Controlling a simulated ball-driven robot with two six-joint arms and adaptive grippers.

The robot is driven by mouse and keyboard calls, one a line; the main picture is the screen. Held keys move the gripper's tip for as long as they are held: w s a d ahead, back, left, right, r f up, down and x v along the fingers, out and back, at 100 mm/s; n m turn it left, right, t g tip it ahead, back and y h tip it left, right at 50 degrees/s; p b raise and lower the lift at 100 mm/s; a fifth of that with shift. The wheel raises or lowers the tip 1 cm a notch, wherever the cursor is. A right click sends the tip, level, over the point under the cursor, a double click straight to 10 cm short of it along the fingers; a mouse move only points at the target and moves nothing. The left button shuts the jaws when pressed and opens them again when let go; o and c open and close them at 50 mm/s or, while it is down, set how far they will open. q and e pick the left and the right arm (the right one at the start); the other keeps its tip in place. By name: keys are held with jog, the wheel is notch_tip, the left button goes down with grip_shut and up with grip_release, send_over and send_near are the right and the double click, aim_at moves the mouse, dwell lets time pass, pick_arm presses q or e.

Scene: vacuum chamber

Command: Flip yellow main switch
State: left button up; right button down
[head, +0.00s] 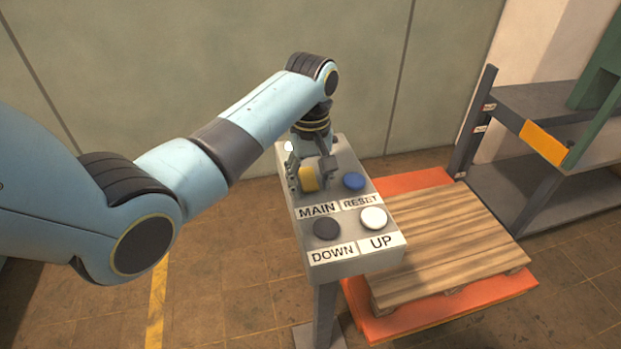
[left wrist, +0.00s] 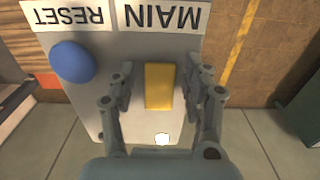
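The yellow main switch (head: 309,179) sits on the grey control box (head: 344,262) just above the MAIN label. In the left wrist view the yellow switch (left wrist: 159,87) shows as an upright yellow block. My left gripper (head: 312,176) is over it from above, partly hiding it in the head view. In the left wrist view the fingers of the left gripper (left wrist: 164,95) are spread, one on each side of the switch, with a visible gap on both sides. My right gripper is in neither view.
The box also carries a blue RESET button (head: 353,181), a black DOWN button (head: 326,229) and a white UP button (head: 373,218). A wooden pallet (head: 440,240) on an orange platform (head: 430,315) stands to the right. A wall rises behind the box.

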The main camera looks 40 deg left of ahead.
pick_arm(q)
jog(key=c, duration=0.9)
jog(key=shift+w+a+r+g+h, duration=0.2)
jog(key=shift+a+g+h, duration=0.05)
jog(key=shift+g+h, duration=0.6)
jog(key=shift+a+r+g+h, duration=0.1)
jog(key=shift+g+h, duration=0.55)
jog(key=shift+h, duration=0.2)
jog(key=o, duration=1.1)
jog(key=shift+w, duration=0.1)
jog(key=shift+o, duration=0.2)
jog(key=shift+r, duration=0.1)
